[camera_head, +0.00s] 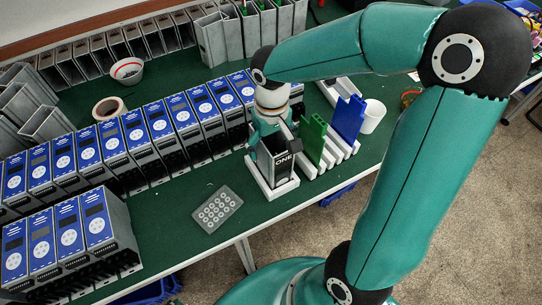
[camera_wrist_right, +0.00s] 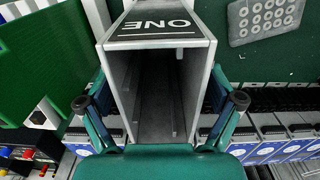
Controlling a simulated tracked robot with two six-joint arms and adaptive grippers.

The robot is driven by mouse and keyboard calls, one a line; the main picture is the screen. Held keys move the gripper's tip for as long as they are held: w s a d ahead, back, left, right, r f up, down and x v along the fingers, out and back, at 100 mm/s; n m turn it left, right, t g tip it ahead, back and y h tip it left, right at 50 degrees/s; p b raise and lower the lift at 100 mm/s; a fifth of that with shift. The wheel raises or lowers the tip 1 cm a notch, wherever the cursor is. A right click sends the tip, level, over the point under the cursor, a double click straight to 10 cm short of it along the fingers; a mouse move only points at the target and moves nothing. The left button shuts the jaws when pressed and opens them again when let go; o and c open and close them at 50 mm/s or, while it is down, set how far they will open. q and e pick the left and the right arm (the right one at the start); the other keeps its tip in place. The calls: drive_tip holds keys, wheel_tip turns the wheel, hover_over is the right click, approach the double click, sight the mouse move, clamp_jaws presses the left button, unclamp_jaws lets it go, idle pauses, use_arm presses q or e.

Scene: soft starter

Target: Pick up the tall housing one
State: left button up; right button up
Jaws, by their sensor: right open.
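The tall housing one (camera_head: 282,168), a grey open box with a black face lettered ONE, stands upright in a white holder (camera_head: 262,187) near the table's front edge. My right gripper (camera_head: 272,134) is above and around its upper part, coming down from the arm. In the right wrist view the housing (camera_wrist_right: 157,28) shows its hollow inside, and the fingers of my right gripper (camera_wrist_right: 160,102) are spread on both sides of it, open. I cannot tell whether either finger touches it. My left gripper is not in view.
Green (camera_head: 312,137) and blue (camera_head: 348,118) boards stand in a white rack right of the housing. A grey keypad plate (camera_head: 217,209) lies to the left. A long row of blue-faced units (camera_head: 137,130) stands behind. A white cup (camera_head: 373,115) stands right of the boards.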

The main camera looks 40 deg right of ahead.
clamp_jaws()
idle(0.4)
drive_tip(key=shift+r, duration=0.15)
